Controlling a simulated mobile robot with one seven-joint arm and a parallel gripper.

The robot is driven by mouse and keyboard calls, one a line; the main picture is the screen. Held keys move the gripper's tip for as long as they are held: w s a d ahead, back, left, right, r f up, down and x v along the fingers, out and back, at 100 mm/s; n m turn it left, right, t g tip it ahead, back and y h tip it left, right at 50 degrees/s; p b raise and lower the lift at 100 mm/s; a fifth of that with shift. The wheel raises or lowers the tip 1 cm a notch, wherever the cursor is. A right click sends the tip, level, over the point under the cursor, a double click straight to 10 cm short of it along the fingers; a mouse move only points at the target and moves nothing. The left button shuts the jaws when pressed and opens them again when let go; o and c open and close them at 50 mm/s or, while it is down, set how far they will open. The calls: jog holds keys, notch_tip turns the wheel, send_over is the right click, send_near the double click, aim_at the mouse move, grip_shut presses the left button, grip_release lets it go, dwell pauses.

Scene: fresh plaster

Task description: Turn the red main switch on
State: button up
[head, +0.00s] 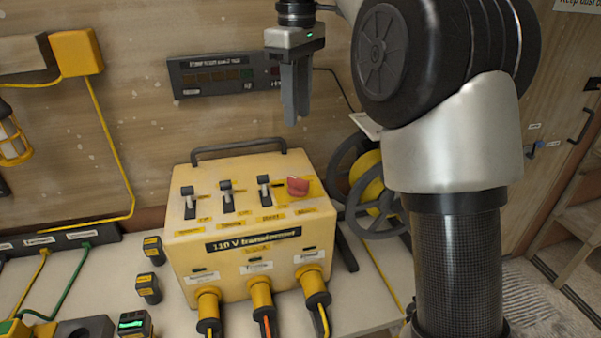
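The red main switch (298,186) is a rotary knob on a yellow plate at the top right of the yellow 110 V transformer box (188,238). Which position it is turned to is too small to tell. Three black lever switches sit in a row to its left, the nearest one (264,188) beside it. My gripper (292,118) hangs above and behind the box's handle, pointing down, apart from the knob. It holds nothing I can see. Its fingers look close together, but from this side I cannot tell whether they are shut.
A black carry handle (238,145) rises along the box's back edge. Yellow plugs (260,292) with cables leave its front. A cable reel (368,185) stands at its right, close to my arm. A dark display panel (222,76) hangs on the wooden wall behind.

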aim_at(298, 179)
notch_tip(298, 179, down, 16)
jog(key=b, duration=0.3)
jog(key=shift+r, duration=0.15)
grip_shut()
